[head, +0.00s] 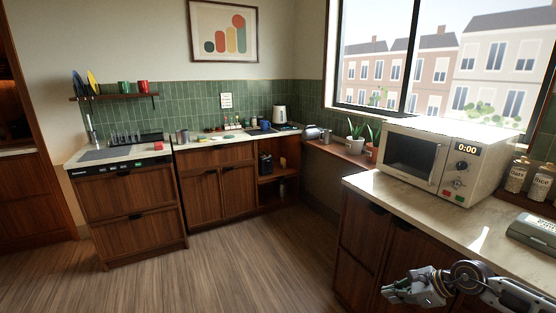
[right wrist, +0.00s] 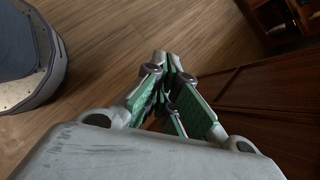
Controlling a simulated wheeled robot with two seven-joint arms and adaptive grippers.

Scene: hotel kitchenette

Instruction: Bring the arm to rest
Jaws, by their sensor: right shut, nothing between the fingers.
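My right gripper (head: 398,287) shows at the lower right of the head view, in front of the wooden cabinet under the right counter. In the right wrist view its green-padded fingers (right wrist: 165,85) come together with nothing between them. Below and beyond the fingers are the wooden floor and the dark cabinet fronts. The gripper looks apart from the cabinet, but the exact gap cannot be told. My left gripper is not in view.
The right counter (head: 372,190) carries a cream microwave (head: 412,158), jars (head: 517,176) and a grey-green case (head: 535,232). A back counter (head: 215,142) and a left cabinet (head: 135,210) line the walls. The wooden floor (head: 240,265) between is clear.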

